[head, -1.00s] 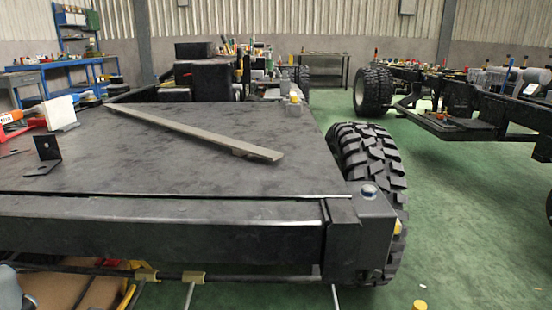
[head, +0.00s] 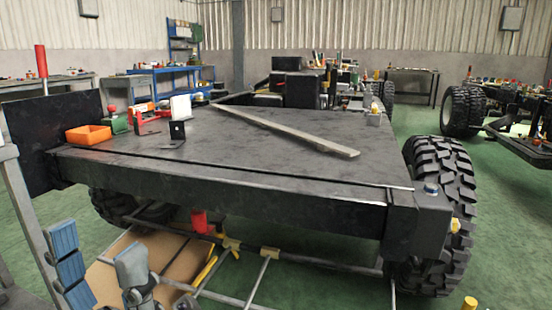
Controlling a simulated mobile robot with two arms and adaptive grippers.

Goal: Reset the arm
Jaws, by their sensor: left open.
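My left gripper (head: 98,252) is at the bottom left of the head view. Its two fingers, with blue and grey pads, point up and stand apart, open, with nothing seen between them. It is in front of the near edge of the black chassis deck (head: 270,165), to the left and low in the picture. The lower part of the gripper is cut off by the frame edge. My right gripper is not in view.
A long flat bar (head: 290,133), a black angle bracket (head: 177,131) and an orange bin (head: 88,135) lie on the deck. A large tyre (head: 442,205) stands at the right. Metal rods and a cardboard-coloured panel (head: 135,258) lie below the front.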

